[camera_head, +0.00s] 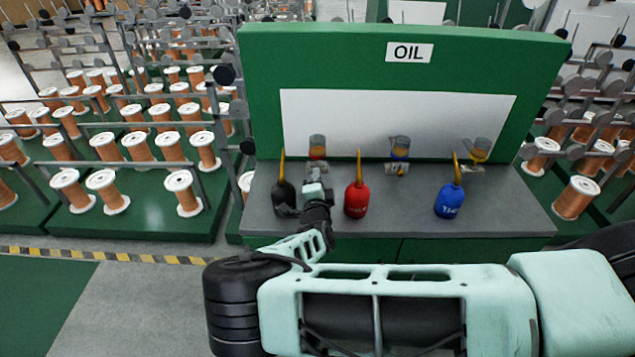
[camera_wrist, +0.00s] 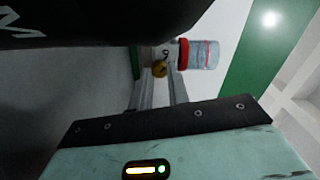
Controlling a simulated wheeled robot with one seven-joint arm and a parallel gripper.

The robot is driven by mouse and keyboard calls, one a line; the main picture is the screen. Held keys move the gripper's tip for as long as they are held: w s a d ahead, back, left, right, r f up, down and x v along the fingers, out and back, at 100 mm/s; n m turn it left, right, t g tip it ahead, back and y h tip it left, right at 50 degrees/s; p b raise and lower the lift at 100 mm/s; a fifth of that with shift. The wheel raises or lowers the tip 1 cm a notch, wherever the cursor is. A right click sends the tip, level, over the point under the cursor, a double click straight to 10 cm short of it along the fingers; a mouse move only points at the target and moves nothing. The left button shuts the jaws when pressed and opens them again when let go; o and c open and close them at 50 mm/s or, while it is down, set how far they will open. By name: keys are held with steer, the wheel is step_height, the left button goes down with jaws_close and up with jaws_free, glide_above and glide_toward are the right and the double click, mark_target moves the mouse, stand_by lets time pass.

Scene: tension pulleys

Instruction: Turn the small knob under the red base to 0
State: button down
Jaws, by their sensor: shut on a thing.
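The oil cup with the red base (camera_head: 317,155) is mounted at the left of the white panel, above the grey bench. In the wrist view its clear cup (camera_wrist: 205,54) and red base (camera_wrist: 184,52) appear sideways. A small brass-coloured knob (camera_wrist: 160,69) with a dark mark above it sits beside the base. My gripper (camera_head: 314,178) is just below the red-based cup. In the wrist view my gripper's fingers (camera_wrist: 160,76) are at either side of the knob and shut on it. The exact finger contact is hard to see. The knob's pointer and scale cannot be read.
A red oil can (camera_head: 356,200) stands close right. A blue oil can (camera_head: 449,201) is farther right. Blue-based (camera_head: 400,148) and yellow-based (camera_head: 479,150) cups are also mounted there.

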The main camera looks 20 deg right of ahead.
steer(key=shift+n, duration=1)
steer(key=shift+b, duration=0.3)
steer(key=c, duration=1.3)
jaws_free()
steer(key=shift+c, duration=0.2)
steer(key=shift+s, duration=0.1)
steer(key=b+v, duration=0.3)
steer(key=v, duration=1.4)
steer(key=shift+s+b, duration=0.15)
steer(key=shift+b, duration=0.15)
